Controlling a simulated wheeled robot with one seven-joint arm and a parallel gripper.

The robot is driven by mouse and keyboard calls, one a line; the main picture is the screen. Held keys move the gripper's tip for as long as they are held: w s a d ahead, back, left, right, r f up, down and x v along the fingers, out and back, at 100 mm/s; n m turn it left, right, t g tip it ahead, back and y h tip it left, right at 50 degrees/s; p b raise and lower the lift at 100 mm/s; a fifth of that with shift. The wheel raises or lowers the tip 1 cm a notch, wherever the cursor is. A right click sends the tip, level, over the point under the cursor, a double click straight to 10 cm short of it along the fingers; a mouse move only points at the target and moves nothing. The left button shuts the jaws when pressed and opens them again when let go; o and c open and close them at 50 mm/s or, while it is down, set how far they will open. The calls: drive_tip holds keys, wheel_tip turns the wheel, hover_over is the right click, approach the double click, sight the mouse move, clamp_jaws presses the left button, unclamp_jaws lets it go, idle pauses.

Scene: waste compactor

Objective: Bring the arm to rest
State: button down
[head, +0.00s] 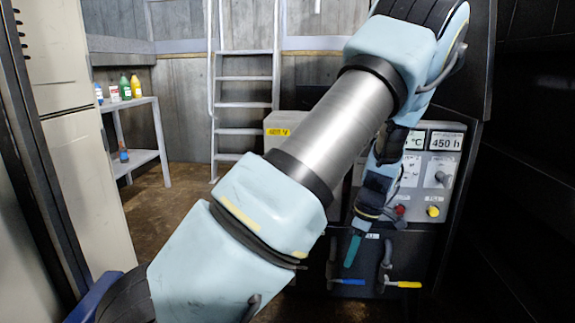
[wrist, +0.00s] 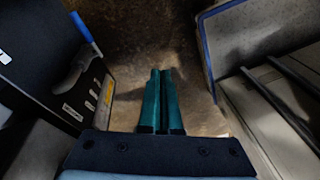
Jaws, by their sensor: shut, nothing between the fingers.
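My arm reaches across the head view from the lower left to the upper right, then bends down in front of the machine. My gripper (head: 352,250) hangs in front of the lower part of the control panel, its teal fingers pointing down. In the wrist view, the two teal fingers of my gripper (wrist: 161,72) lie close together with nothing between them. Beyond the fingertips there is only brown floor (wrist: 150,35).
The control panel (head: 440,165) has gauges, a red button (head: 400,210) and a yellow button (head: 433,211). Below are a blue handle (head: 348,282) and a yellow handle (head: 405,284). A shelf (head: 150,158) with bottles and a ladder (head: 243,110) stand behind. Floor is free at centre left.

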drive_tip(key=s+a+r+m+t+h, duration=0.1)
drive_tip(key=s+a+r+m, duration=0.25)
drive_tip(key=a, duration=0.45)
drive_tip(key=s+a+r+m+h, duration=0.1)
drive_tip(key=s+a+r+m, duration=0.2)
drive_tip(key=a+r+m, duration=0.3)
drive_tip(key=s+a+r+m+t+h, duration=0.1)
drive_tip(key=s+a+r+m, duration=0.25)
drive_tip(key=a, duration=0.55)
wheel_tip(320, 180, up, 28)
drive_tip(key=p, duration=2.7)
drive_tip(key=shift+w+f, duration=0.25)
drive_tip(key=shift+w, duration=0.1)
